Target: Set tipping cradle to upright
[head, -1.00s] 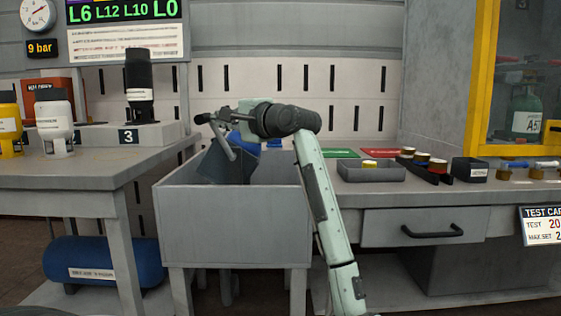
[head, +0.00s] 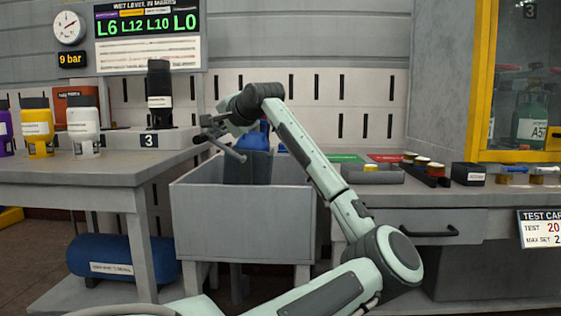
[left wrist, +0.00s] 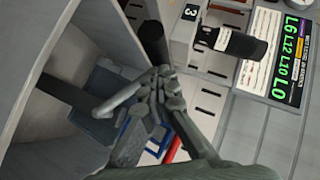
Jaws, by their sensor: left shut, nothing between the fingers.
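The tipping cradle (head: 248,167) is a dark grey box in the grey trough, and its visible sides look upright in the head view. It seems to show as a dark surface inside the trough in the left wrist view (left wrist: 95,88). A dark bar with a black end (left wrist: 152,45) lies just beyond my left fingertips; whether they touch it I cannot tell. My left gripper (head: 217,130) is above the trough's left part, beside the cradle's top. Its fingers are shut and empty in the left wrist view (left wrist: 162,76). My right gripper is out of view.
The grey trough (head: 243,222) has raised walls around the cradle. A blue object (head: 258,134) is behind it. The left bench holds a black cylinder (head: 159,95), a white one (head: 84,128) and a yellow one (head: 37,130). Small trays (head: 374,176) are on the right bench.

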